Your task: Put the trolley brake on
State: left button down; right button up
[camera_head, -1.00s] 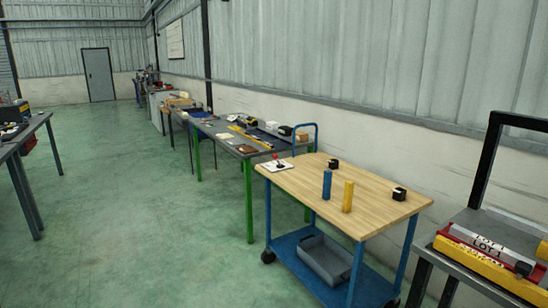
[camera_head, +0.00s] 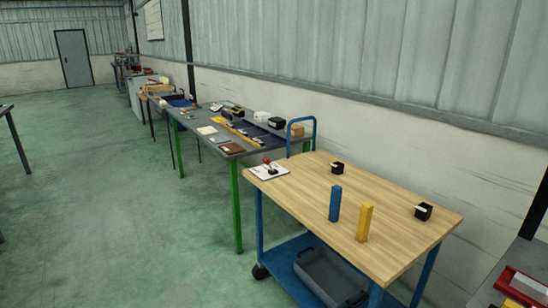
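The trolley (camera_head: 330,205) has a light wooden top on a blue frame, with a blue handle (camera_head: 300,128) at its far end. A small lever with a red knob (camera_head: 266,160) stands on a white plate (camera_head: 259,173) at the top's far left corner; this looks like the brake. The lever leans, but it is too small to tell its setting. A black castor (camera_head: 260,271) shows below the left leg. Neither of my grippers is in view.
A blue block (camera_head: 335,203), a yellow block (camera_head: 364,222) and two small black boxes (camera_head: 337,168) (camera_head: 423,211) stand on the trolley top. A grey bin (camera_head: 328,278) sits on its lower shelf. A green-legged bench (camera_head: 228,150) stands behind. The floor (camera_head: 120,220) to the left is clear.

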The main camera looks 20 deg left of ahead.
aim_at(266, 161)
jog(key=i+j+z, duration=0.15)
jog(key=i+j, duration=0.45)
jog(key=i+j+z, duration=0.2)
jog(key=i+j, duration=0.45)
jog(key=i+j+z, duration=0.15)
jog(key=i+j, duration=0.55)
